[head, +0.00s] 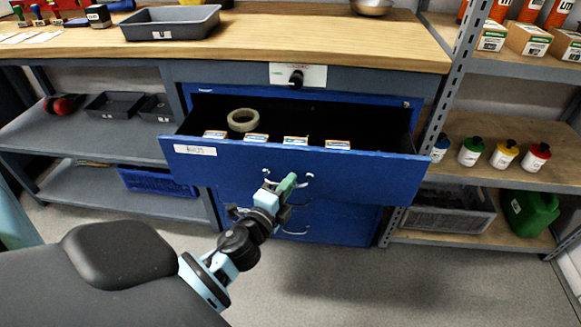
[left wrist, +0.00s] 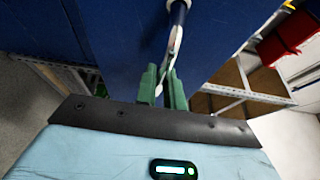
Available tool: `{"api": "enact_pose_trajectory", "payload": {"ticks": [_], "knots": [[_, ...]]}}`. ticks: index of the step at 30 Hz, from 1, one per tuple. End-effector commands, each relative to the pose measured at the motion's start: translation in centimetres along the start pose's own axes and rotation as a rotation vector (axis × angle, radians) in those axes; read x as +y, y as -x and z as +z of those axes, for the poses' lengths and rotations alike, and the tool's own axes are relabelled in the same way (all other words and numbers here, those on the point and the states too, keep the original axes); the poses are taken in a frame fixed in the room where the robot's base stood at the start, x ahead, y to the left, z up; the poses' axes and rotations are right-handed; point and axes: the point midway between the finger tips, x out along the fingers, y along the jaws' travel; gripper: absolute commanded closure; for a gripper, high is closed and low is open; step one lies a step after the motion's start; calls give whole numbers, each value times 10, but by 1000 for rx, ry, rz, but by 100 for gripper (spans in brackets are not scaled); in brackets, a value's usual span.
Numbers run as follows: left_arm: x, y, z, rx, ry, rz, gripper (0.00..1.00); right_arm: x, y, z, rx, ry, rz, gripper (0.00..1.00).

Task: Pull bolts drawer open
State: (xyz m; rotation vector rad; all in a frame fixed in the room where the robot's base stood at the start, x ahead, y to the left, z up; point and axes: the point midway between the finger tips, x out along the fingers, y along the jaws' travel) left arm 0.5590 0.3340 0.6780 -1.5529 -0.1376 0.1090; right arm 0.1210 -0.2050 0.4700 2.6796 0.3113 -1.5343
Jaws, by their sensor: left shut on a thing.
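The blue bolts drawer (head: 300,168) is pulled well out of the bench cabinet, with a white label (head: 195,150) on its front at the left. Inside are a roll of pale tape (head: 242,120) and a row of several small boxes (head: 295,141) along the front. My left gripper (head: 287,186) is at the middle of the drawer front, shut on its handle (head: 303,178). In the left wrist view the green fingers (left wrist: 162,88) close around the metal handle (left wrist: 175,45) against the blue front. My right gripper is not in view.
Another blue drawer front (head: 330,220) with a handle is below. A grey tray (head: 172,22) sits on the wooden bench top (head: 330,38). Shelves with bottles (head: 504,155) and a grey crate (head: 455,212) stand at right. The floor (head: 400,290) in front is clear.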

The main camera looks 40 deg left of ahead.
Motion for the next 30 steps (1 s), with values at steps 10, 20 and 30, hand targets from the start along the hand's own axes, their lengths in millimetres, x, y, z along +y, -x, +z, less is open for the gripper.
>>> {"api": "enact_pose_trajectory", "payload": {"ticks": [10,20,30], "knots": [[-1,56,-22,-2,1,-1,100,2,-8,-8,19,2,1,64],[-3,70,-29,0,-2,-3,100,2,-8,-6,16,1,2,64],[-3,70,-29,0,-1,-3,85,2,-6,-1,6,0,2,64]]}}
